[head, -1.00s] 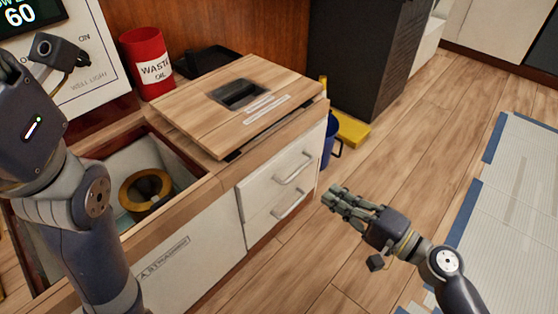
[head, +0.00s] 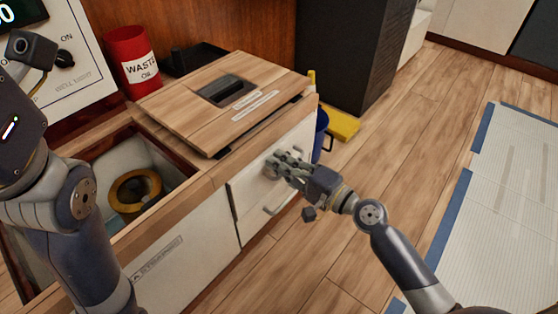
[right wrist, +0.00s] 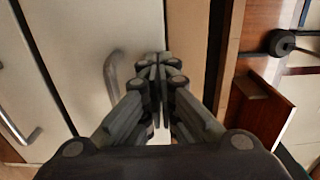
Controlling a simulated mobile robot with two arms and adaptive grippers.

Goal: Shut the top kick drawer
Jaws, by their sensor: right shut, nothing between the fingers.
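The top kick drawer (head: 293,145) is the upper of two white drawer fronts under the wooden counter. It looks close to flush; I cannot tell exactly how far it stands out. My right gripper (head: 272,164) is shut and empty at this front, covering its handle in the head view. In the right wrist view, the shut fingertips (right wrist: 160,60) are over the white front, between its curved metal handle (right wrist: 114,75) and the wooden counter edge (right wrist: 233,60). I cannot tell if they touch. My left arm shows at the left, but its fingers are out of view.
The lower drawer (head: 250,212) has its own metal handle. A blue bucket (head: 321,138) stands beyond.

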